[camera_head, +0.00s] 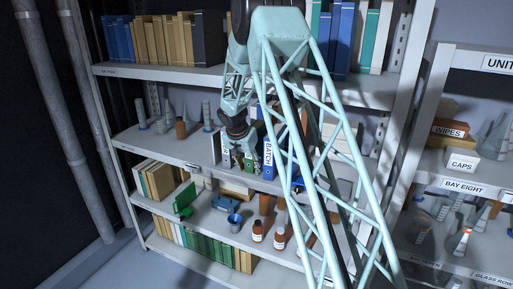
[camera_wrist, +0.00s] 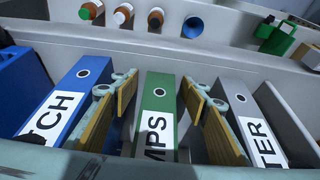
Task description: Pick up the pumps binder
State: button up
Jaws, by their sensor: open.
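The pumps binder (camera_wrist: 157,97) is green, with a white label reading "MPS" in the wrist view; the rest of the label is cut off. It stands upright on the middle shelf, and part of its green spine (camera_head: 226,158) shows in the head view. My gripper (camera_wrist: 160,88) is open, with one yellow-padded finger on each side of the binder. Narrow gaps show between the pads and the spine. In the head view my gripper (camera_head: 240,163) is at the row of binders, and my arm hides part of the row.
A blue batch binder (camera_wrist: 65,100) stands left of the fingers in the wrist view, a grey binder (camera_wrist: 245,105) right of them, both close. Brown bottles (camera_head: 279,238) and a blue funnel (camera_head: 234,222) stand on the shelf below. Another shelf (camera_head: 165,72) with books is above.

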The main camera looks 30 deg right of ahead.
aim_at(248, 157)
jog(key=c, duration=1.2)
jog(key=shift+r+p, duration=0.3)
jog(key=shift+p, duration=0.5)
jog(key=shift+r+b, duration=0.3)
jog(key=shift+r, duration=1.45)
jog(key=s+a+b, duration=0.4)
jog(key=s+a, duration=0.6)
jog(key=a, duration=0.4)
jog(key=shift+s+a, duration=0.2)
jog(key=shift+s, duration=0.2)
